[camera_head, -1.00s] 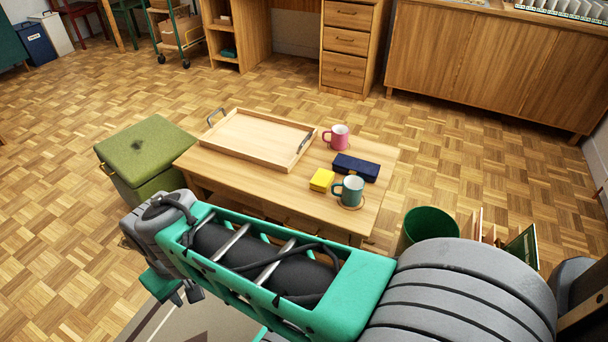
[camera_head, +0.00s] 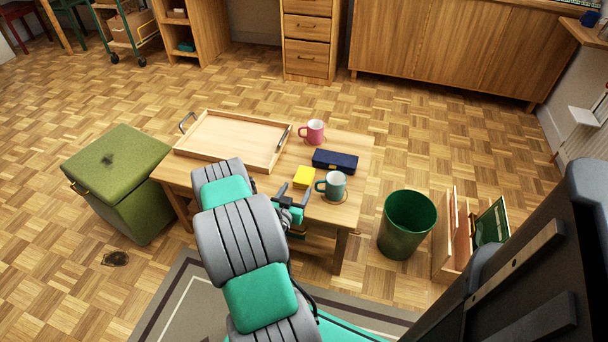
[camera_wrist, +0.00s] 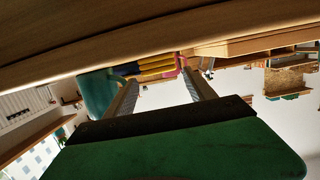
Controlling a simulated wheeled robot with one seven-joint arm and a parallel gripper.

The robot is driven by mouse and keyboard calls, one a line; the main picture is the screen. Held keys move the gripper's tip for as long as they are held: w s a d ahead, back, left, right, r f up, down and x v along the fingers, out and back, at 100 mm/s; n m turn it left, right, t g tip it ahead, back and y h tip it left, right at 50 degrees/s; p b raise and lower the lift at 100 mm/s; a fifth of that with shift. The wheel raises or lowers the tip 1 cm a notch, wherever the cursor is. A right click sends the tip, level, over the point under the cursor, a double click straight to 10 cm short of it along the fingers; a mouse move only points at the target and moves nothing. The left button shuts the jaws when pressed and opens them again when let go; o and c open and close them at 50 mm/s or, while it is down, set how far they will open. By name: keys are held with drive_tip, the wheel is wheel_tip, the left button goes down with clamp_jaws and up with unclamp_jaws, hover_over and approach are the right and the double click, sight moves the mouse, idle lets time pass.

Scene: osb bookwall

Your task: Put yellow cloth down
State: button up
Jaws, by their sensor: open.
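The yellow cloth (camera_head: 304,177), a small folded block, lies on the low wooden table (camera_head: 345,150), left of the teal mug (camera_head: 335,185) and in front of the dark blue case (camera_head: 335,160). My gripper (camera_head: 294,193) is open at the table's front edge, its fingers pointing at the cloth. In the wrist view, which looks upside down, the cloth (camera_wrist: 157,66) shows in layers just beyond and between the fingertips of my gripper (camera_wrist: 160,80). I cannot tell whether the fingers touch it. The mug (camera_wrist: 97,92) stands close beside one finger.
A wooden tray (camera_head: 186,153) takes up the table's left part, and a pink mug (camera_head: 314,131) stands at the back. A green storage box (camera_head: 118,190) is left of the table. A green bin (camera_head: 407,225) and a wooden rack (camera_head: 449,235) are at the right.

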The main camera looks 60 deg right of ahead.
sight(301, 183)
drive_tip(key=b+x, duration=0.1)
drive_tip(key=x, duration=0.6)
drive_tip(key=shift+d, duration=0.35)
